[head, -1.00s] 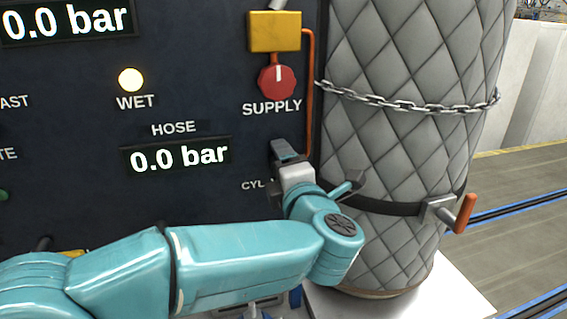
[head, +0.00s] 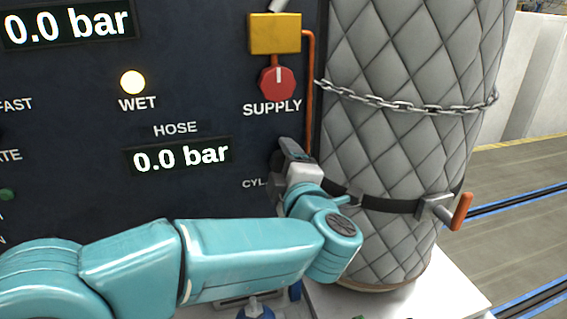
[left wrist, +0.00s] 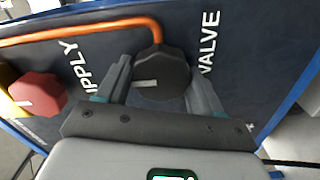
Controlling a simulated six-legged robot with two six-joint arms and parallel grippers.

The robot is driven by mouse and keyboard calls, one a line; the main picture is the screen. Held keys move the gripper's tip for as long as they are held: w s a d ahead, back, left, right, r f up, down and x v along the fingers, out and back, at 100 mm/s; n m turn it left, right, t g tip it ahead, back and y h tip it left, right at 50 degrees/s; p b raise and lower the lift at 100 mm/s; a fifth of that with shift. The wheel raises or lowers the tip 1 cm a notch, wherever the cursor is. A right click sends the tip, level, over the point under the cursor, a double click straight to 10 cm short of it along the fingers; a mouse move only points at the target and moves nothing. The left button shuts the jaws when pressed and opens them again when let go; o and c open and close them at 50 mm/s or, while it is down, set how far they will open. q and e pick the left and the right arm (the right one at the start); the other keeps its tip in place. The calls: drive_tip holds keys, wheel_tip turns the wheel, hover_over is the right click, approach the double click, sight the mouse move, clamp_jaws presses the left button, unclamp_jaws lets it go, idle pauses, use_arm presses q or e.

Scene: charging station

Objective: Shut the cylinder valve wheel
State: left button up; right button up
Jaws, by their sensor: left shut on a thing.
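The cylinder valve wheel is a dark, many-sided knob (left wrist: 161,72) with a pale pointer mark, in the left wrist view beside the word VALVE. My left gripper (left wrist: 157,80) has a finger on each side of it and is shut on it. In the head view my left gripper (head: 288,158) reaches the panel beside the CYL label; the wheel is hidden there behind the gripper. My right gripper is in neither view.
A red SUPPLY knob (head: 277,82) sits above my gripper, under a yellow block (head: 274,33) with an orange pipe (head: 310,95). A quilted grey cylinder (head: 395,145), chained and strapped, stands close to the right. An orange-handled clamp (head: 461,211) sticks out from its strap.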

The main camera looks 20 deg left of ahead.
use_arm(q)
drive_tip(key=o, duration=1)
drive_tip(key=shift+c, duration=0.2)
drive_tip(key=b+v, duration=0.4)
drive_tip(key=v, duration=1.2)
drive_tip(key=shift+b, duration=0.3)
drive_tip(key=shift+s+d, duration=0.1)
